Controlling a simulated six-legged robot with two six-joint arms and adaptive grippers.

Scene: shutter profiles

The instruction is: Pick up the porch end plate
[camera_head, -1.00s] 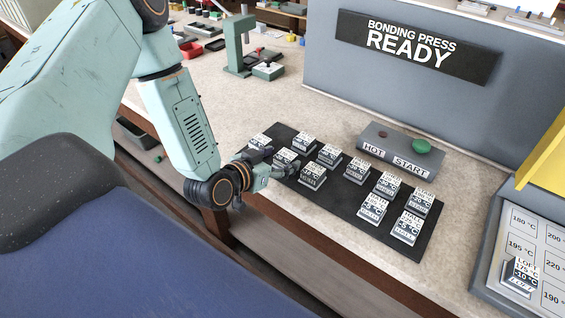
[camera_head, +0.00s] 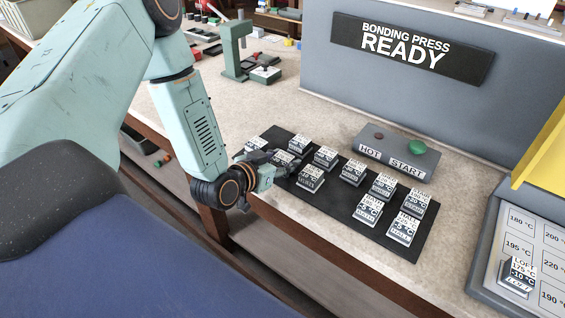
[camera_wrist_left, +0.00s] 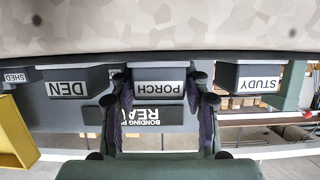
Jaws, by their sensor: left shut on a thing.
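The porch end plate (camera_wrist_left: 158,76), a small block with a PORCH label, sits between the two fingers of my left gripper (camera_wrist_left: 160,100) in the left wrist view. The fingers press on its two sides. In the head view my left gripper (camera_head: 273,167) reaches over the near left part of the black mat (camera_head: 338,203). The plate (camera_head: 284,157) is partly hidden there by the fingers. I cannot tell whether it touches the mat. My right gripper is not in view.
Several similar labelled blocks stand close by on the mat, with DEN (camera_wrist_left: 75,88) and STUDY (camera_wrist_left: 258,82) beside the plate. A HOT/START button box (camera_head: 395,156) stands behind the mat. The bonding press (camera_head: 450,95) is at the back. A LOFT block (camera_head: 517,276) rests on the temperature board at right.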

